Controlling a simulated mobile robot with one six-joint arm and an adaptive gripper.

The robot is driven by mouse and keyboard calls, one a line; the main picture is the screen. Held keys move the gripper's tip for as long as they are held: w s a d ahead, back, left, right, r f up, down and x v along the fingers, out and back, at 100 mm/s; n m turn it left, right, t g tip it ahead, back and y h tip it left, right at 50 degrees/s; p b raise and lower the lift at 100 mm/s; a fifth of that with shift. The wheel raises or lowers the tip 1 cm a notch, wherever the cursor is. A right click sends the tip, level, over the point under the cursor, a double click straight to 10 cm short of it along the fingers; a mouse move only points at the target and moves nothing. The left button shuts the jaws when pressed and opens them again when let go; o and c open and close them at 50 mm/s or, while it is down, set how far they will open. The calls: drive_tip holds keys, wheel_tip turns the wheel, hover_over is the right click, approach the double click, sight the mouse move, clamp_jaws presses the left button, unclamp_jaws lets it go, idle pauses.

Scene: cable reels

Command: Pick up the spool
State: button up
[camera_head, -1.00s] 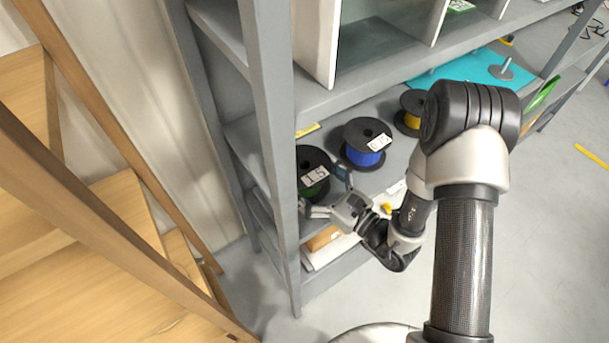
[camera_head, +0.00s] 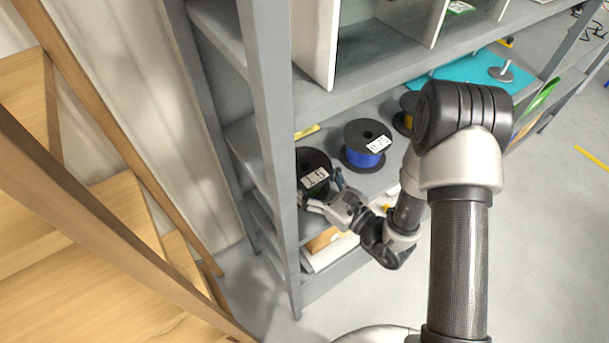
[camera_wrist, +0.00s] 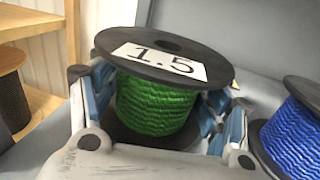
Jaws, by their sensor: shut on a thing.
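A spool of green cable with black flanges and a white "1.5" label (camera_wrist: 155,105) fills the middle of the wrist view, upright. In the head view the same spool (camera_head: 313,165) stands at the left end of the shelf, partly behind the shelf post. My gripper (camera_wrist: 158,112) has its blue-padded fingers on both sides of the green winding, under the top flange, and is shut on it. In the head view my gripper (camera_head: 328,194) reaches the spool from the front right. The spool's underside is hidden, so I cannot tell if it touches the shelf.
A blue spool (camera_head: 366,144) stands just right of the green one; it also shows in the wrist view (camera_wrist: 296,128). The grey shelf post (camera_head: 273,130) is close on the left, and an upper shelf board (camera_head: 400,85) hangs above.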

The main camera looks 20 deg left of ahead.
drive_tip(key=c, duration=0.6)
drive_tip(key=shift+r, duration=0.15)
drive_tip(key=shift+c, duration=0.2)
wheel_tip(320, 180, up, 10)
drive_tip(key=p, duration=0.3)
